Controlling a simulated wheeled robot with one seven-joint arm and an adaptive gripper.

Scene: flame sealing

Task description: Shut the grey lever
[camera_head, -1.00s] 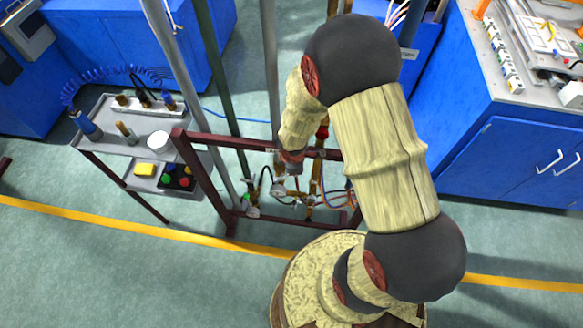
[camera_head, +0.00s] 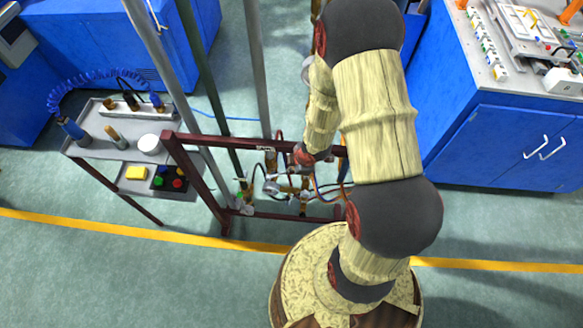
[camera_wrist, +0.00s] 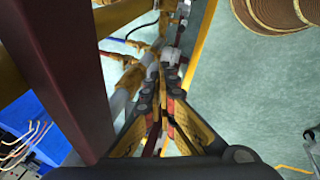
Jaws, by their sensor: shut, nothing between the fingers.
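My gripper (camera_wrist: 170,88) is shut and empty in the wrist view, its fingertips close to a pale grey pipe fitting (camera_wrist: 171,56) on the pipework. I cannot tell whether they touch it. The grey lever cannot be told apart for certain from the pale fittings around it. In the head view, my gripper (camera_head: 304,157) is small and partly hidden by my arm, at the top bar of the dark red frame (camera_head: 225,140). Pipes, valves and a round gauge (camera_head: 270,187) sit inside and below that bar.
A dark red post (camera_wrist: 65,75) stands close on the left in the wrist view. A grey cart (camera_head: 95,148) with tools stands left of the frame. Blue cabinets (camera_head: 520,140) stand at the right. Green floor is open in front.

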